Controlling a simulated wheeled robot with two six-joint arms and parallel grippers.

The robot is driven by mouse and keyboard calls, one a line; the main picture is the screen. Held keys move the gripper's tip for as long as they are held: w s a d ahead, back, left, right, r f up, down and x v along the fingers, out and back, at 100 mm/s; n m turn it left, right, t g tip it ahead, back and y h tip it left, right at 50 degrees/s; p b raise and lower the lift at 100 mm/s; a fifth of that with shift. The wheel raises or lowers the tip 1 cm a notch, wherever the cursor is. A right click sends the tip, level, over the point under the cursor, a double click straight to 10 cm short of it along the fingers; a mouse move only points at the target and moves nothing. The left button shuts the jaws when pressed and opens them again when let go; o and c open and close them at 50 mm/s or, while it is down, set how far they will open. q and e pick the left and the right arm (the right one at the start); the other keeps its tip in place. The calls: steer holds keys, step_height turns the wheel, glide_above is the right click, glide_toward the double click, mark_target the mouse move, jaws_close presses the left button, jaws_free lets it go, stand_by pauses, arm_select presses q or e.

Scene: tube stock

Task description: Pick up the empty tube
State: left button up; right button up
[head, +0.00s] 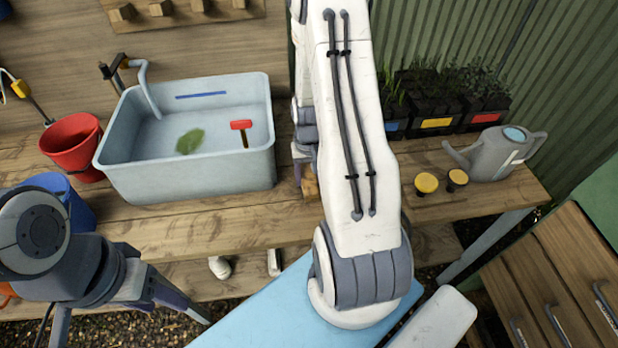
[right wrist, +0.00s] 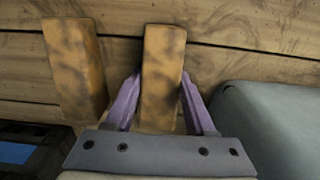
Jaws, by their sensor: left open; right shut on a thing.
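In the right wrist view a tan, brown-stained tube-like piece (right wrist: 161,70) stands between the purple fingers of my right gripper (right wrist: 160,88), which is shut on it. Its top opening is not visible, so I cannot tell whether it is empty. A second, similar tan piece (right wrist: 76,68) stands to the left, apart from the fingers. In the head view my right arm hides most of this spot; a bit of tan piece (head: 310,186) shows beside the arm, right of the sink. My left gripper (head: 172,298) is open and empty in front of the bench, at lower left.
A grey sink (head: 190,180) holds a leaf and a red-headed tool. A red bucket (head: 72,145) and blue bucket (head: 72,198) stand left. Planter trays (head: 437,125), yellow-topped pots (head: 426,183) and a watering can (head: 495,155) stand right. The bench front edge is clear.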

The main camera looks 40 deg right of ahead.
mark_target(309, 174)
step_height(309, 174, up, 4)
steer(key=shift+w+f, duration=0.1)
steer(key=shift+f, duration=0.15)
steer(key=s+d+r, duration=0.1)
steer(key=s+r, duration=0.2)
steer(key=s, duration=0.2)
steer(key=s+d+r+b, duration=0.1)
steer(key=s+d+r, duration=0.1)
steer(key=s+r, duration=0.2)
steer(key=shift+s, duration=1.25)
